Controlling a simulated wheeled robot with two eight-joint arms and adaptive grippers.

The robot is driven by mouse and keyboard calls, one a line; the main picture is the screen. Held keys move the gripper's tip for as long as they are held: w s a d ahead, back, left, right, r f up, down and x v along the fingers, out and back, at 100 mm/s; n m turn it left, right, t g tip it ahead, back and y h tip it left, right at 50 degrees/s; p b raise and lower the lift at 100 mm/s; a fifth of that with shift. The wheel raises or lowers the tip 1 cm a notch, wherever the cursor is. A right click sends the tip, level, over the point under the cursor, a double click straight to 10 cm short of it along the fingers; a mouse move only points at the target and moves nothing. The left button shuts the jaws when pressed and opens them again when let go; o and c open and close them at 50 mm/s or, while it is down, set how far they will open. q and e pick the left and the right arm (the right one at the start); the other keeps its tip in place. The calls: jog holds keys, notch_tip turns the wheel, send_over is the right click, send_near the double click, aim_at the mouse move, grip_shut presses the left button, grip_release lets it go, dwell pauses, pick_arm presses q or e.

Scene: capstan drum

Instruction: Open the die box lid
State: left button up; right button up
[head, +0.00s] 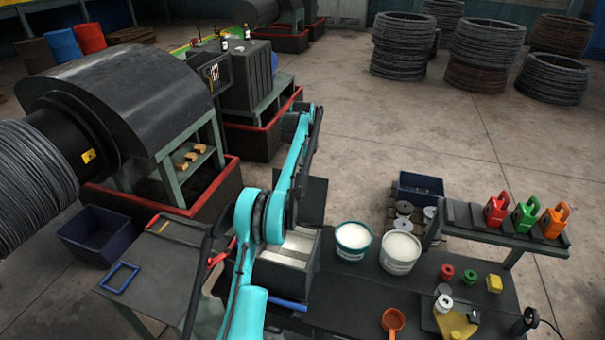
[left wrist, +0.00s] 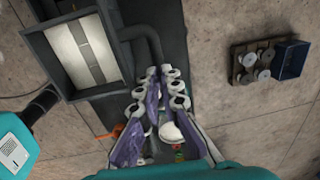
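The die box (head: 262,272) is a dark open-topped box on the bench, left of two buckets. Pale strips show inside it, and its frame is clear in the left wrist view (left wrist: 35,62). A dark panel (head: 315,198), apparently the lid, stands raised at its far side. A dark curved bar (left wrist: 147,42), apparently the lid handle, runs from beside the box to my left gripper (left wrist: 160,74). Its fingertips are close together at the bar's end and look shut on it. In the head view my teal arm hides part of the box and the gripper. My right gripper is not in view.
A teal-rimmed bucket (head: 353,238) and a white bucket (head: 399,252) stand right of the box. An orange ladle (head: 392,321) and small parts lie farther right. A shelf (head: 480,222) bears padlocks. A blue bin (left wrist: 290,60) and discs sit on the floor beyond.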

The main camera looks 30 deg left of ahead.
pick_arm(q)
jog(key=shift+o, duration=0.6)
jog(key=shift+w+r, duration=0.45)
jog(key=shift+r, duration=0.45)
jog(key=shift+w+r, duration=0.4)
jog(key=shift+r, duration=0.45)
notch_tip(320, 180, up, 8)
jog(key=s, duration=0.2)
jog(key=shift+s+d+r, duration=0.15)
jog(key=shift+s+r, duration=0.1)
jog(key=shift+s, duration=0.15)
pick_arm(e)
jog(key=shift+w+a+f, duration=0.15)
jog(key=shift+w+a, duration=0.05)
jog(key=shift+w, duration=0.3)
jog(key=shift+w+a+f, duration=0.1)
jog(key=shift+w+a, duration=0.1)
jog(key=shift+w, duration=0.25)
pick_arm(q)
jog(key=shift+w, duration=0.1)
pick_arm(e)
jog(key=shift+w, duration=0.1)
